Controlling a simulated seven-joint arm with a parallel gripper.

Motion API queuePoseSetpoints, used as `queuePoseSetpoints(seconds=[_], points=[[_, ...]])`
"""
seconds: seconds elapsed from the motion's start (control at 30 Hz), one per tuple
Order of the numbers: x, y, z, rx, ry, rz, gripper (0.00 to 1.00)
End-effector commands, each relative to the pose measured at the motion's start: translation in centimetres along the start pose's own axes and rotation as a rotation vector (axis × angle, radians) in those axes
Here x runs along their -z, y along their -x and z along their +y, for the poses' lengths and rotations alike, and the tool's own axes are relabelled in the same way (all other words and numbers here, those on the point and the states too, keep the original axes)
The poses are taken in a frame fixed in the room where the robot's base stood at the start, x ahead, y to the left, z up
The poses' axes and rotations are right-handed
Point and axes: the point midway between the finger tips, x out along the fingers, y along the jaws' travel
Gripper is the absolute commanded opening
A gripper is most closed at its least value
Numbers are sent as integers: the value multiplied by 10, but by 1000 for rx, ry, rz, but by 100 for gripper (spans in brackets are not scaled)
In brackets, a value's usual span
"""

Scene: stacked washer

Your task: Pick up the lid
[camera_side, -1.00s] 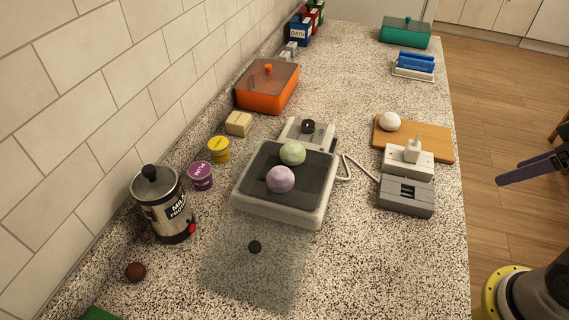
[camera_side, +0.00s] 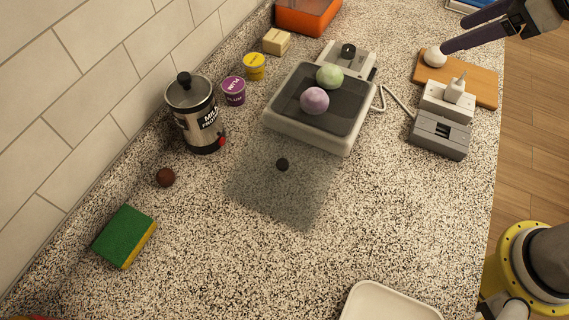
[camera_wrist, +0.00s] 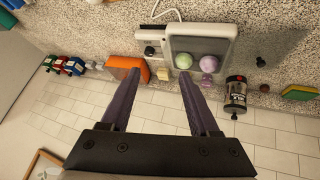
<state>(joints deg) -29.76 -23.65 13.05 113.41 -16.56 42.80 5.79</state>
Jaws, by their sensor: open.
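A see-through smoky square lid (camera_side: 258,190) with a small black knob (camera_side: 282,164) lies flat on the speckled counter, in front of a pale appliance (camera_side: 312,138). The knob also shows as a dark spot in the wrist view (camera_wrist: 261,61). The appliance's dark top bears a green ball (camera_side: 329,77) and a purple ball (camera_side: 314,100). My gripper (camera_side: 456,35) is at the upper right in the side view, well away from the lid. In the wrist view my gripper's (camera_wrist: 158,72) two dark purple fingers are spread apart with nothing between them.
A lidded milk canister (camera_side: 194,115), brown ball (camera_side: 166,177) and green sponge (camera_side: 124,236) stand left of the lid. A cutting board (camera_side: 482,88), a grey block (camera_side: 440,135) and a cord are at right. A white tray (camera_side: 388,304) is at the front. Counter around the lid is clear.

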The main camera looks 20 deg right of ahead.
Motion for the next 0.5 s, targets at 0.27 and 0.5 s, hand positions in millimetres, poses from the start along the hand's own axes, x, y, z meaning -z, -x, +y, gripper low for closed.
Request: queuePoseSetpoints(seconds=[0.27,0.5], points=[[50,-36,-154,166,388,28,62],[29,-39,-232,247,560,8,62]])
